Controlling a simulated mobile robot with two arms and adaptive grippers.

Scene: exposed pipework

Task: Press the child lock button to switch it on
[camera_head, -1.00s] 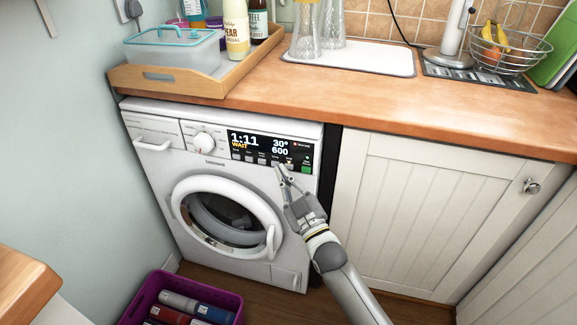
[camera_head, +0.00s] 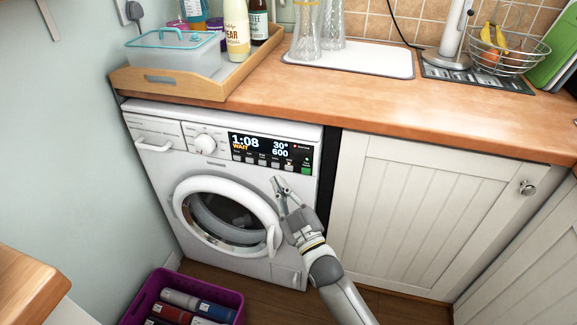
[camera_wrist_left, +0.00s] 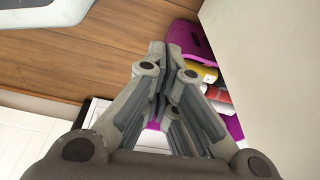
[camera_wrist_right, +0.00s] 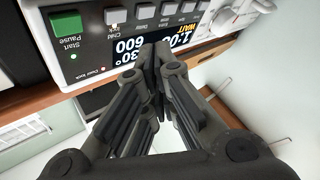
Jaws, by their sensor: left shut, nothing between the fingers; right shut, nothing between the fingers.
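The washing machine (camera_head: 190,165) stands under the worktop. Its black display panel (camera_head: 270,150) reads 1:08, WAIT, 30° and 600. The small grey child lock button (camera_wrist_right: 116,16) shows in the right wrist view, beside the green start/pause button (camera_wrist_right: 66,22). I cannot tell whether a child lock light is lit. My right gripper (camera_head: 280,184) is shut and empty, just below the panel's button row, apart from the child lock button; its fingertips also show in the right wrist view (camera_wrist_right: 156,56). My left gripper (camera_wrist_left: 163,55) is shut and empty above the floor, outside the head view.
A red door lock light (camera_wrist_right: 103,69) glows on the panel. A purple crate (camera_head: 150,290) with several packages stands on the floor at lower left. The wooden worktop (camera_head: 390,95) overhangs the machine. A white cupboard (camera_head: 425,205) stands to the right.

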